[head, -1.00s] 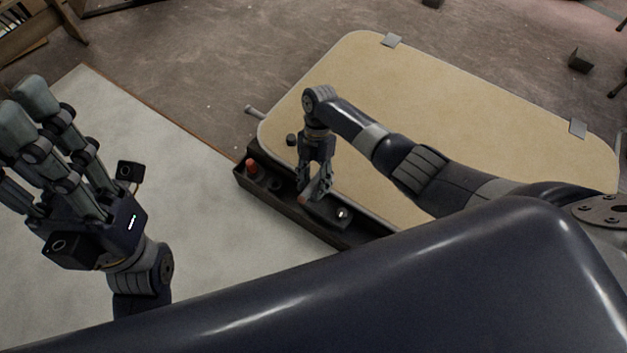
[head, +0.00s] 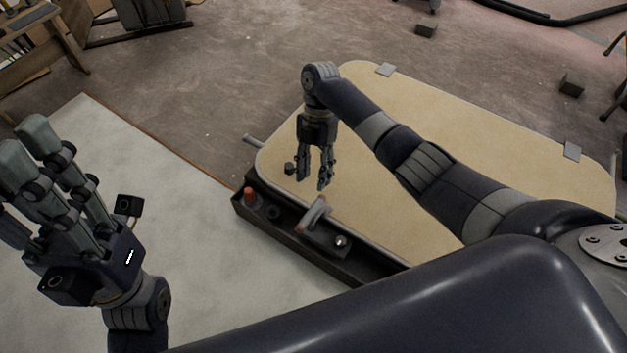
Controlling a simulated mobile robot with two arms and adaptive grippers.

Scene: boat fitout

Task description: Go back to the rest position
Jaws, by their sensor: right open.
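My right gripper (head: 314,183) is open and empty. It points down above the dark control panel (head: 300,248) and stands apart from the lever (head: 316,215) on it. The panel also carries a red knob (head: 250,196) at its left end and a small shiny round part (head: 340,241) toward its right. My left gripper (head: 40,150) is large at the left edge with its fingers pointing up. Its fingers stand apart with nothing seen between them.
A tan board (head: 470,150) with a metal rim lies behind the panel, under my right arm. A pale mat (head: 190,220) covers the floor at left. Wooden furniture (head: 40,40) stands at the upper left. Small dark blocks (head: 571,84) lie on the open floor beyond.

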